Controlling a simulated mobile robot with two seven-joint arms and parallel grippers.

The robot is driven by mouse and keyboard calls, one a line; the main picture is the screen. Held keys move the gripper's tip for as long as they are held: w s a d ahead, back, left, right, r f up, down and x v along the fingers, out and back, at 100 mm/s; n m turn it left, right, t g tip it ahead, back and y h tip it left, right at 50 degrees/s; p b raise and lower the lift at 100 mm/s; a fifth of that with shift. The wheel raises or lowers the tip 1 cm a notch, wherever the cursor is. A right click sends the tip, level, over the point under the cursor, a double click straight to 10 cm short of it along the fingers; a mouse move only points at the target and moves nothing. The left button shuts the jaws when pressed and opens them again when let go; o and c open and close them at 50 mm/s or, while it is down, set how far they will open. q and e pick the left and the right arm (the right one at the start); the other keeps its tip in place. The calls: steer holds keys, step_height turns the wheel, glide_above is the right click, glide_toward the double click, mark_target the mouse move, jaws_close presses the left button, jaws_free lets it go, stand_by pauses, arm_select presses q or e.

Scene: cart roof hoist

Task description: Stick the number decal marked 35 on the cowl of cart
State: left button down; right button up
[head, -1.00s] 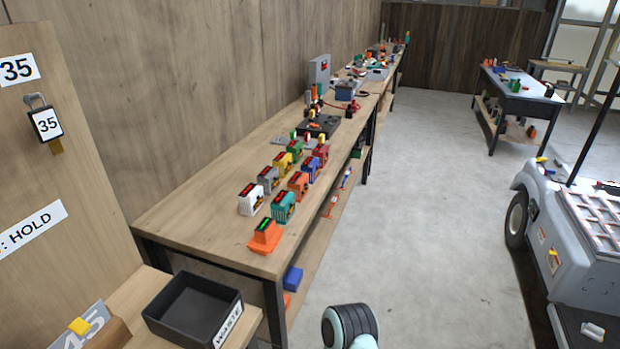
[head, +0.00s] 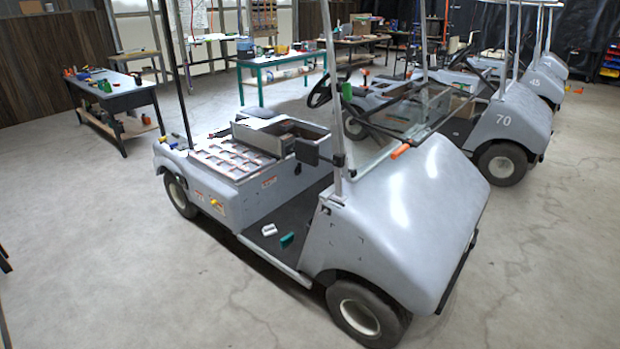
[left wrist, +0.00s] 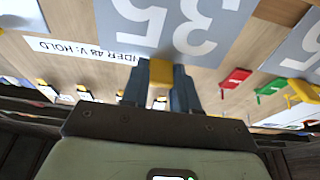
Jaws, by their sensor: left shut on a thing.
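My left gripper (left wrist: 159,76) shows in the left wrist view, shut on the yellow tab of a grey decal sheet (left wrist: 118,22) with a white 35 that looks upside down. The sheet extends beyond the fingertips, and its upper part is cut off by the frame. In the head view, the nearest grey cart stands with its smooth rounded cowl (head: 410,215) toward the right front. I see no number on the visible part of this cowl. Neither gripper shows in the head view, and my right gripper is out of sight.
Another cart with 70 on its cowl (head: 510,125) stands behind, with more carts beyond. An orange object (head: 400,152) sits at the windshield base of the near cart. The concrete floor (head: 130,270) is clear in front. Red (left wrist: 235,78) and green (left wrist: 268,88) pieces show in the wrist view.

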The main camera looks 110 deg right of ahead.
arm_select(q)
steer(key=shift+r+p, duration=0.6)
steer(key=shift+r, duration=0.55)
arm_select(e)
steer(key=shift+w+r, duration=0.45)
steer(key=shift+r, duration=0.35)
arm_select(q)
steer(key=s+r, duration=0.1)
steer(key=s+d+r+p, duration=0.1)
steer(key=shift+s+d+r, duration=0.25)
steer(key=shift+r, duration=0.05)
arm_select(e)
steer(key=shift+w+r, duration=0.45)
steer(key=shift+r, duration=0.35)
arm_select(q)
steer(key=shift+d+f, duration=0.1)
